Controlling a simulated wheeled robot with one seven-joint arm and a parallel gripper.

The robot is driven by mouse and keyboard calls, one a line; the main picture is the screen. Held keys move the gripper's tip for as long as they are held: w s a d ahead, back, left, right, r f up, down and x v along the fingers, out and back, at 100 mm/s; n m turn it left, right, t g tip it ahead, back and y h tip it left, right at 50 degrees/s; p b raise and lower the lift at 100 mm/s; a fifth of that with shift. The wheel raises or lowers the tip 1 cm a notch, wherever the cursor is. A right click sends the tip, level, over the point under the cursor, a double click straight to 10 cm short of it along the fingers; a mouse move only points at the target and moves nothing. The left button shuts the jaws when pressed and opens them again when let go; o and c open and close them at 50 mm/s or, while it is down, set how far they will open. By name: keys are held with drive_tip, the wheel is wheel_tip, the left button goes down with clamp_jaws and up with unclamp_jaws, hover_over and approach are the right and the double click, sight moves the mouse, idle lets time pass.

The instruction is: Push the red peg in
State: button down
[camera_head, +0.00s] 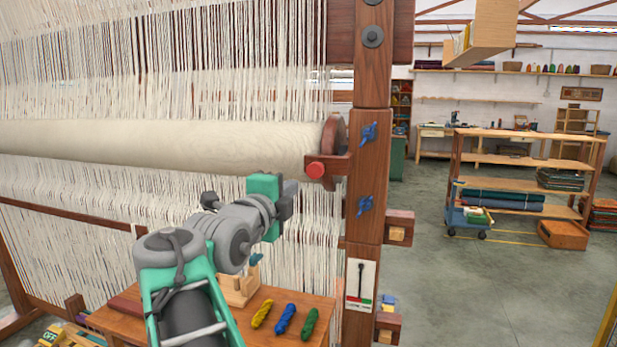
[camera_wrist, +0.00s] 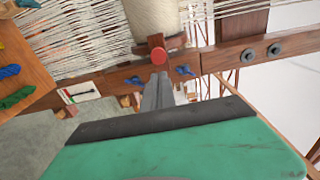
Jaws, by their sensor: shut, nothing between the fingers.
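The red peg (camera_head: 316,170) sticks out of a wooden bracket at the right end of the loom's thick cream roll (camera_head: 170,145). In the wrist view the red peg (camera_wrist: 159,56) shows as a round red end just beyond my fingertips. My gripper (camera_wrist: 160,78) is shut and empty, its fingers pointing toward the peg; a small gap or contact between them cannot be told. In the head view my gripper (camera_head: 287,198) is below and left of the peg, and its fingertips are hard to make out.
The wooden loom post (camera_head: 368,150) with blue wing nuts stands right of the peg. White warp threads (camera_head: 240,70) hang behind. A small table (camera_head: 270,335) with yellow, blue and green skeins is below. Open floor (camera_head: 480,280) lies to the right, before a shelf cart.

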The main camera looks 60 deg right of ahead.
sight(313, 171)
drive_tip(key=d+p, duration=0.1)
drive_tip(key=d, duration=0.3)
drive_tip(key=w+d+p, duration=0.1)
drive_tip(key=d+p, duration=0.1)
drive_tip(key=d, duration=0.3)
drive_tip(key=w+d+p, duration=0.1)
drive_tip(key=d+p, duration=0.1)
drive_tip(key=d, duration=0.2)
drive_tip(key=shift+d+f, duration=0.15)
